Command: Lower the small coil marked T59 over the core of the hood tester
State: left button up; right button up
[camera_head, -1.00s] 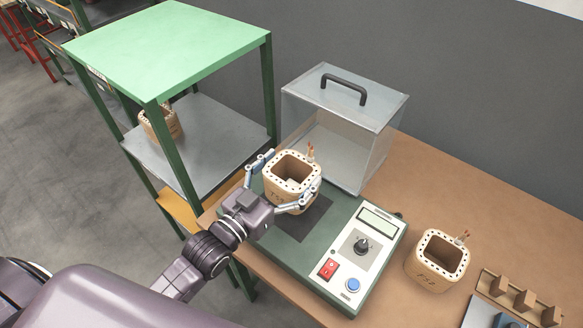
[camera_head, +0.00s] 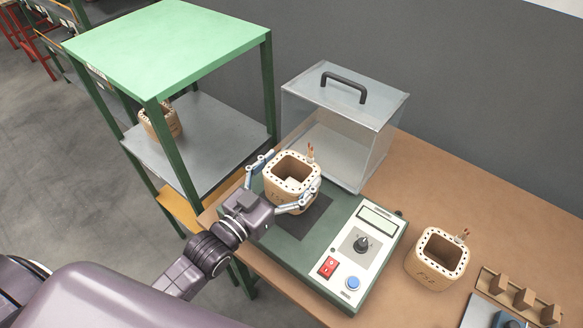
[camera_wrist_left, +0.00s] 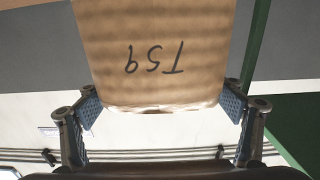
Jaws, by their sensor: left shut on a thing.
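The small tan coil marked T59 (camera_head: 291,197) is upright above the dark pad at the far-left end of the hood tester (camera_head: 300,262). Its mark also shows, upside down, in the left wrist view (camera_wrist_left: 155,60). My left gripper (camera_head: 292,173) is shut on it, one finger on each side. My right gripper is not in view.
The clear hood (camera_head: 375,140) with a black handle stands behind the tester. Another tan coil (camera_head: 437,268) sits on the table to the right, near a wooden rack (camera_head: 520,298). A green shelf unit (camera_head: 265,85) at left holds a further coil (camera_head: 160,122).

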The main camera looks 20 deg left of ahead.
aim_at(300, 173)
pick_arm(q)
jog(key=shift+f+b, duration=0.7)
jog(key=shift+f, duration=0.5)
jog(key=shift+p, duration=0.3)
jog(key=shift+f, duration=0.2)
jog(key=shift+f+b, duration=0.7)
jog(key=shift+f, duration=0.15)
jog(key=o, duration=1.5)
jog(key=shift+r, duration=0.1)
jog(key=shift+c, duration=0.2)
jog(key=shift+o, duration=0.7)
jog(key=shift+f, duration=0.25)
notch_tip(300, 173, up, 10)
jog(key=p, duration=1)
